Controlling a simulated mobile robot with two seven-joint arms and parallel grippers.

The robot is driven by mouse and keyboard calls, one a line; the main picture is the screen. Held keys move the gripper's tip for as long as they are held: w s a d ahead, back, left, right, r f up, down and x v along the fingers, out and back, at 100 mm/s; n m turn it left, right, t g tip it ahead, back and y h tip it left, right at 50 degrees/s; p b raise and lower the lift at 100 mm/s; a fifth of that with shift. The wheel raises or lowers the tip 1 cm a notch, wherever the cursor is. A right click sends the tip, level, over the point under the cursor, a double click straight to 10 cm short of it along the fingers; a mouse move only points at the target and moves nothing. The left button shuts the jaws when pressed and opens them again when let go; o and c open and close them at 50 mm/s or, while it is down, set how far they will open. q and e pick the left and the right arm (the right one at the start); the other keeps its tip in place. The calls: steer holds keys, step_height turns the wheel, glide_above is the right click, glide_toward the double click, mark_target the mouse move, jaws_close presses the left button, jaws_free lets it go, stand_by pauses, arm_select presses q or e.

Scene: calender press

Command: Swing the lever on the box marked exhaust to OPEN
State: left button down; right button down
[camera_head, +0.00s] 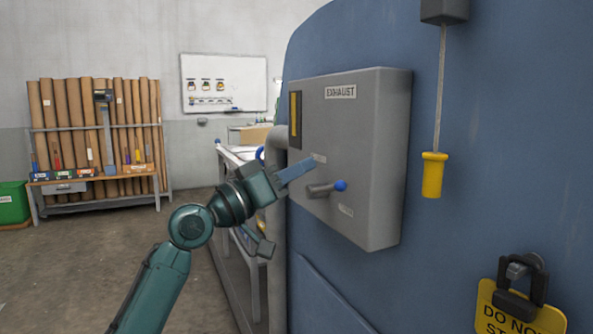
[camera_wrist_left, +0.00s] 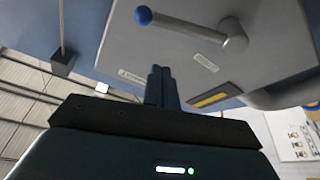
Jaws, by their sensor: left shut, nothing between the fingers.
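The grey box marked EXHAUST (camera_head: 372,120) is fixed to the blue machine wall. Its lever (camera_head: 318,190) points right and slightly up from its pivot, ending in a blue knob (camera_head: 341,185). In the left wrist view the lever (camera_wrist_left: 190,27) and the blue knob (camera_wrist_left: 143,15) show in full, apart from my fingers. Two small labels, one above (camera_head: 319,158) and one below (camera_head: 346,210) the lever, are too small to read. My left gripper (camera_head: 310,166) is shut and empty, in front of the box face, above and left of the knob. My right gripper is not in view.
A yellow pull handle (camera_head: 433,175) hangs right of the box. A padlock (camera_head: 521,285) and yellow sign (camera_head: 497,318) are at lower right. A pipe (camera_head: 277,148) and metal bench (camera_head: 235,267) stand behind my left arm. Open floor lies to the left.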

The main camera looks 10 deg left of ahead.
arm_select(q)
steer(key=b+v, duration=0.1)
steer(key=v, duration=0.9)
steer(key=shift+a+r, duration=0.15)
